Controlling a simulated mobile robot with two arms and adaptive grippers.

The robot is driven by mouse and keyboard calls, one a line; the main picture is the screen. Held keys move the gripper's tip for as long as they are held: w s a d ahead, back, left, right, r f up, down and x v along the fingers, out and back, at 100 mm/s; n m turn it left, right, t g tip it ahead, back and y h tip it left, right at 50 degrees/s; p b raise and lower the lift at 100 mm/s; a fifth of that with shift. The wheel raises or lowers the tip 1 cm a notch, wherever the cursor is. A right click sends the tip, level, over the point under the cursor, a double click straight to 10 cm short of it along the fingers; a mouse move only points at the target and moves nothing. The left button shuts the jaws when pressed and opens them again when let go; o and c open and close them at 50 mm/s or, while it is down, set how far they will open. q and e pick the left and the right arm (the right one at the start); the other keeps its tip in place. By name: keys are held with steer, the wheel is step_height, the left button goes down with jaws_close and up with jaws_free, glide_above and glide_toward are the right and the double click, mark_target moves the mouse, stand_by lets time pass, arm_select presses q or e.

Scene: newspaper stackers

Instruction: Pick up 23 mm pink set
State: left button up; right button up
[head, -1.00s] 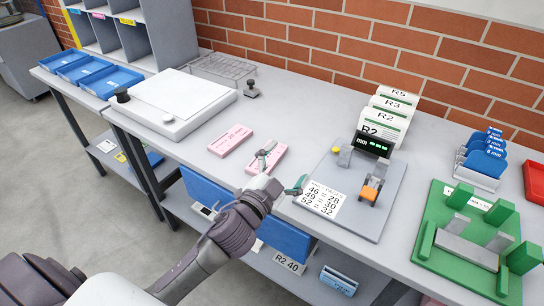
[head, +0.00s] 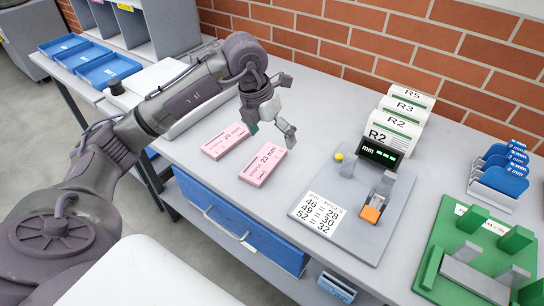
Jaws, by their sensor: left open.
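The pink set marked 23 mm (head: 262,166) lies flat on the grey table in the head view, its label readable. A second pink set, marked 20 mm (head: 226,141), lies just left of it. My left gripper (head: 271,131) is open and empty. It hangs above and a little behind the two pink sets, fingers pointing down, apart from both. My right gripper is not in view.
A grey measuring stand with a display (head: 379,151) and a page chart stands right of the pink sets. White R-marked blocks (head: 395,128) stand behind it. A green fixture (head: 462,250) and blue plates (head: 503,160) are at the right. Blue trays (head: 108,70) sit at the far left.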

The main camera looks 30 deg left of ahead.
arm_select(q)
steer(key=y, duration=0.2)
glide_toward(264, 161)
step_height(264, 161, down, 3)
steer(key=shift+w+n+p, duration=0.15)
steer(key=shift+n+p, duration=0.25)
steer(key=shift+p, duration=0.2)
steer(key=f, duration=0.1)
steer(key=f+p, duration=0.1)
steer(key=f, duration=0.1)
steer(key=f+p, duration=0.1)
steer(key=shift+w+f, duration=0.3)
steer(key=shift+w, duration=0.05)
steer(key=shift+w+f, duration=0.15)
steer(key=shift+f, duration=0.35)
steer(key=c, duration=1.3)
